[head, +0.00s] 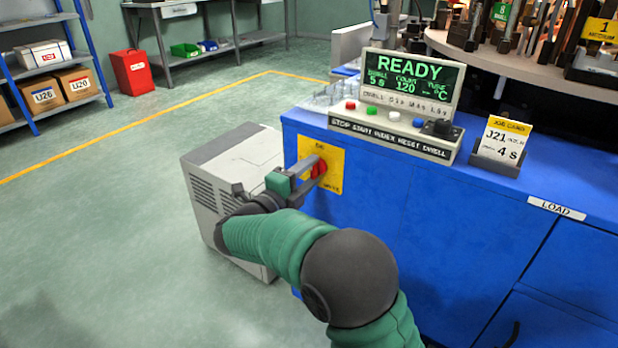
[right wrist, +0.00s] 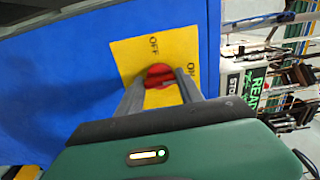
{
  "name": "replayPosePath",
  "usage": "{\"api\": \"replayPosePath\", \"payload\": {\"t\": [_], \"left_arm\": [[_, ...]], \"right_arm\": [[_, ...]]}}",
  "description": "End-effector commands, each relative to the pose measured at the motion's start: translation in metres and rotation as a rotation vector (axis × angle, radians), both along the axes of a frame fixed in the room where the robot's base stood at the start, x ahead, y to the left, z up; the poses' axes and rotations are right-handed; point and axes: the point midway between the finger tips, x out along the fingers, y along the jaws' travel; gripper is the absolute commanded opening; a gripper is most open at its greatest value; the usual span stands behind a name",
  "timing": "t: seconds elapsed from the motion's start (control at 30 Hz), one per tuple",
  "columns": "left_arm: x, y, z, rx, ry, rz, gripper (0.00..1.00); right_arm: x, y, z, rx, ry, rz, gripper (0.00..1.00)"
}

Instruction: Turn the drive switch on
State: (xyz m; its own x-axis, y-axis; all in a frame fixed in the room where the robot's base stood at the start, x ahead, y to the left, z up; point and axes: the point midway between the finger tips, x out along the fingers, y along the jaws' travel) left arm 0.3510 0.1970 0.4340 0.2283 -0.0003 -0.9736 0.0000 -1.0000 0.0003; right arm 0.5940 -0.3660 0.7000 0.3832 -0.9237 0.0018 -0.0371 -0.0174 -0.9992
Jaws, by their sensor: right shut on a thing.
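The drive switch is a red rotary knob (head: 319,169) on a yellow plate (head: 335,182), mounted on the blue cabinet's side. My right gripper (head: 312,172) reaches it from the left in the head view and is shut on the knob. In the right wrist view the red knob (right wrist: 158,75) sits between the two fingertips, on the yellow plate (right wrist: 128,57) marked OFF and ON. The fingers partly hide the knob, so I cannot tell which mark it points to. My left gripper is not in view.
A control panel (head: 405,100) reading READY stands on the blue cabinet (head: 440,235), beside a job card (head: 500,143) reading J21. A grey vented box (head: 215,200) stands on the floor close to my right gripper. Open floor lies to the left.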

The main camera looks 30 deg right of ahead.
Motion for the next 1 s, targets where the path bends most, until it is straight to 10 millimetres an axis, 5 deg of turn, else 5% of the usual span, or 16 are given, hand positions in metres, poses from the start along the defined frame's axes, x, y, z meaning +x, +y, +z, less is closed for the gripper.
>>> {"api": "replayPosePath", "payload": {"t": [0.63,0.67,0.83,1.0], "left_arm": [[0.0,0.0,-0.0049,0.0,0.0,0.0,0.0],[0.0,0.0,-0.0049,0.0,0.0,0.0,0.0],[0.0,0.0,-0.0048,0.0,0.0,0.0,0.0],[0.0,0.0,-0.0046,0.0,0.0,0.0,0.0]], "right_arm": [[-0.0011,0.0006,-0.006,0.029,-0.044,-0.002,0.03],[-0.0011,0.0007,-0.0061,0.029,-0.044,-0.002,0.45],[-0.0008,0.0005,-0.0044,0.027,-0.046,-0.001,0.65],[-0.0008,0.0002,-0.0027,0.025,-0.048,-0.001,0.65]]}}
